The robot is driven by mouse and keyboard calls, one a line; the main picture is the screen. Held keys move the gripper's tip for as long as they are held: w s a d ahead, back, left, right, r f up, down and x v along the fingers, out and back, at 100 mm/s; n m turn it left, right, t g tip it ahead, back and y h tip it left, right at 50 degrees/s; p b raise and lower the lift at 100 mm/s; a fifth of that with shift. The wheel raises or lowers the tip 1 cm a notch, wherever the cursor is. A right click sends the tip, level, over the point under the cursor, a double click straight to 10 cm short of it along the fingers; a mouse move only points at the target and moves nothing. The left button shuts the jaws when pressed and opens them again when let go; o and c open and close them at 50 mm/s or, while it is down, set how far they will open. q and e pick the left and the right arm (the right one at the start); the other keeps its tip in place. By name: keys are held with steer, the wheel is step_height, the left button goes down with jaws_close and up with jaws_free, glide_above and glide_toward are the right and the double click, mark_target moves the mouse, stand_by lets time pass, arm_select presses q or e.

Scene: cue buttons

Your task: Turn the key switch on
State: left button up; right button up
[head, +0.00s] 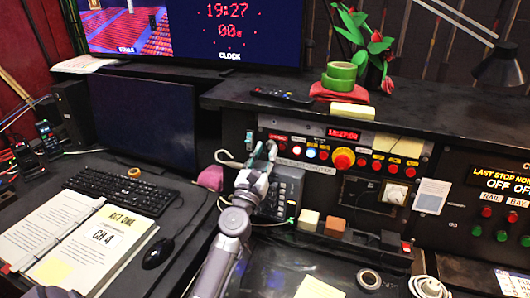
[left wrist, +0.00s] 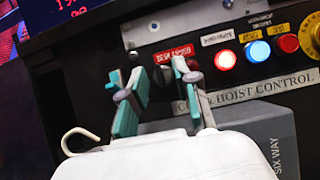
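The red-lit hoist control panel (head: 345,150) stands at the back of the desk. My left gripper (head: 264,155) reaches up to the panel's left end. In the left wrist view its two teal-padded fingers (left wrist: 160,72) are apart, just below the "DESK ENABLED" label (left wrist: 173,53). The key switch is not clearly seen; a dark shape shows between the fingers, and I cannot tell whether it is the key or whether they touch it. My right gripper is not in view.
Right of the fingers are a red light (left wrist: 225,60), a blue light (left wrist: 257,50) and a red mushroom button (head: 342,158). A grey box (left wrist: 245,130) lies below the panel. A keyboard (head: 122,188) and binder (head: 75,235) fill the left desk.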

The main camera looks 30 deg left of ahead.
arm_select(q)
steer(key=shift+c, duration=0.9)
jaws_close()
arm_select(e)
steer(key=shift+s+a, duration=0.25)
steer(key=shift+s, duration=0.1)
